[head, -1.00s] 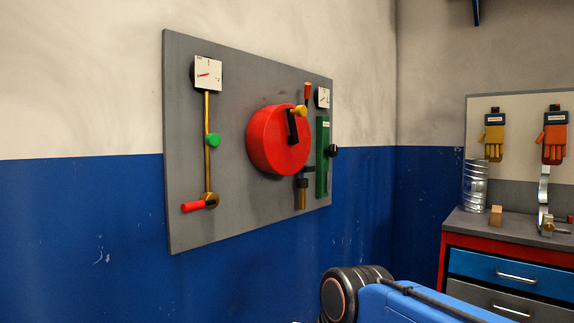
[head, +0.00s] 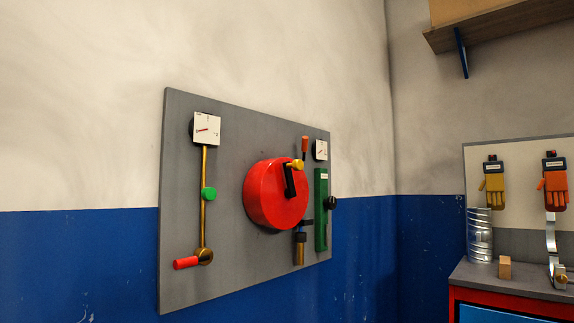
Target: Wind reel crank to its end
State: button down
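A red round reel (head: 270,197) is mounted on the grey wall panel (head: 180,240). Its black crank arm (head: 290,181) lies across the reel's face near the right side. A yellow knob (head: 297,163) sits at the crank's upper end. My gripper is not in this view, so nothing of mine is seen touching the crank.
Left of the reel are a brass pipe (head: 203,225), a green knob (head: 209,193), a red handle (head: 186,263) and a gauge (head: 207,128). Right of it are a green slide (head: 321,210) and another gauge (head: 320,150). A workbench (head: 510,279) and shelf (head: 500,29) stand at right.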

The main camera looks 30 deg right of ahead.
aim_at(297, 164)
jog(key=k+l+u, duration=0.1)
jog(key=l+u, duration=0.25)
jog(key=k+l+u, duration=0.15)
jog(key=u, duration=0.2)
jog(key=k+l+u, duration=0.15)
jog(key=u, duration=0.15)
